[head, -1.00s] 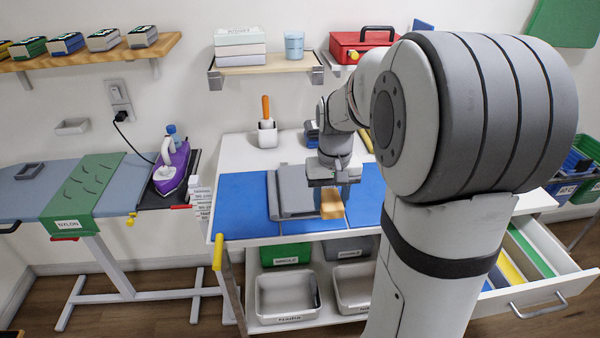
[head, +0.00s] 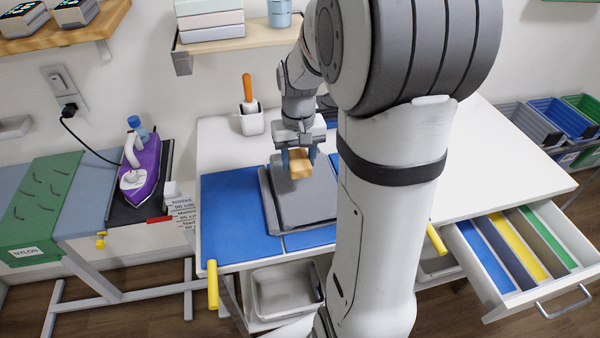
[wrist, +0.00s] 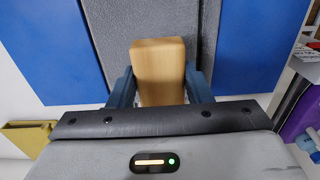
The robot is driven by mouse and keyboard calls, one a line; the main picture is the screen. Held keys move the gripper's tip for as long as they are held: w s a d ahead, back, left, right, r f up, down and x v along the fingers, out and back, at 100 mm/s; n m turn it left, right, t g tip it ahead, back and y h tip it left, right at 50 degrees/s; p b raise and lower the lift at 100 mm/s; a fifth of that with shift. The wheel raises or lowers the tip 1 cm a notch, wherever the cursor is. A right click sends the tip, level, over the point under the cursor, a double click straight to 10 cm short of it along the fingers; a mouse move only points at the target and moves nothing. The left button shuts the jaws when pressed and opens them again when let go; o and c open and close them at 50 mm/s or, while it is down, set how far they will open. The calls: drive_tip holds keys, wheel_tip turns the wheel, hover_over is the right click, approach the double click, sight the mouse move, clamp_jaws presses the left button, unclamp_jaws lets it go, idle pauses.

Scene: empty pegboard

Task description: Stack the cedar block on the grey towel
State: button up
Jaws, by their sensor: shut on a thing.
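The cedar block (head: 300,164) is a light wooden block held between the blue fingers of my gripper (head: 299,158). In the wrist view the block (wrist: 158,70) sits between both fingers, with the grey cloth behind it. The grey towel (head: 305,208) lies folded flat on the blue mat; in the wrist view it shows as a grey strip (wrist: 150,18). The block is over the towel's back part in the head view. I cannot tell whether it touches the towel. My arm hides the towel's right side.
The blue mat (head: 228,205) covers the table's front. A white holder with an orange-handled tool (head: 251,118) stands behind. A purple iron (head: 139,168) is on the ironing board at left. An open drawer (head: 520,250) juts out at right. The white tabletop (head: 500,150) at right is clear.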

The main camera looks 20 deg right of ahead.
sight(300, 187)
wheel_tip(300, 187, down, 6)
drive_tip(key=shift+d+f, duration=0.1)
drive_tip(key=shift+d, duration=0.05)
idle(0.3)
drive_tip(key=shift+f, duration=0.4)
drive_tip(key=o, duration=1)
drive_tip(key=shift+r, duration=0.1)
